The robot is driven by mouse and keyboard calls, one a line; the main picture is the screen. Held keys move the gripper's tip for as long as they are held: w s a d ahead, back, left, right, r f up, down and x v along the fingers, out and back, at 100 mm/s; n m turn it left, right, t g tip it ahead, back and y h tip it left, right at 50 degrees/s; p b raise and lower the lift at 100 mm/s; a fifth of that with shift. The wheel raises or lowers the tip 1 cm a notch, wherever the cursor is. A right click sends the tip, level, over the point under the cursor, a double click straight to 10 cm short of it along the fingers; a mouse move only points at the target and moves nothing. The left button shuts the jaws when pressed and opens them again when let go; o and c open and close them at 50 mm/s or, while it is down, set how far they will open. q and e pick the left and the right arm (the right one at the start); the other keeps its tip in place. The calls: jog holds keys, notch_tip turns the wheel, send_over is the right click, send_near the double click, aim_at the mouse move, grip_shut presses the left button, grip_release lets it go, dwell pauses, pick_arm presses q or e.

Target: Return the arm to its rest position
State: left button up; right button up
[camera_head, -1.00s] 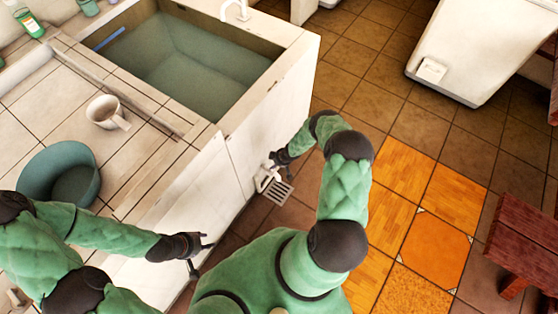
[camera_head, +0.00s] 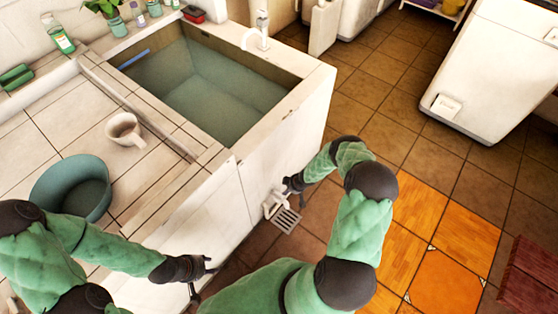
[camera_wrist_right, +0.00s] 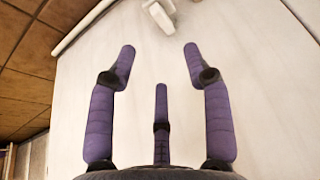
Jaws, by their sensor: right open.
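My left gripper (camera_head: 206,278) is at the lower middle of the head view, beside the white front of the washbasin counter. Its dark fingers are spread apart with nothing between them. My right gripper (camera_head: 284,190) is low by the side of the basin block, small and partly hidden behind its own arm in the head view. In the right wrist view my right gripper (camera_wrist_right: 160,65) has its purple fingers spread, empty, facing a pale wall panel.
The basin (camera_head: 205,90) is at upper middle. A white mug (camera_head: 122,129) and a teal bowl (camera_head: 64,185) stand on the tiled counter above my left arm. A white fitting (camera_head: 272,204) and floor drain (camera_head: 287,220) are near my right gripper.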

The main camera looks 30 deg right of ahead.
jog(key=s+a+r+m+y, duration=0.1)
jog(key=s+a+r, duration=0.15)
jog(key=a, duration=0.35)
jog(key=s+a+r+m+g+y, duration=0.1)
jog(key=a+r+m, duration=0.1)
jog(key=a+r, duration=0.3)
jog(key=s+a+r+m+y, duration=0.1)
jog(key=s+a+r, duration=0.15)
jog(key=a, duration=0.45)
jog(key=s+a+r+m+g, duration=0.1)
jog(key=s+a+r, duration=0.2)
jog(key=s, duration=0.4)
jog(key=s+a+r+m+g, duration=0.1)
jog(key=s+a+r, duration=0.2)
jog(key=s+r, duration=0.3)
jog(key=shift+s+a+r+m+g+h+p, duration=0.25)
jog(key=shift+s+m+g+h+p, duration=0.05)
jog(key=shift+s+m, duration=0.15)
jog(key=shift+c, duration=1.1)
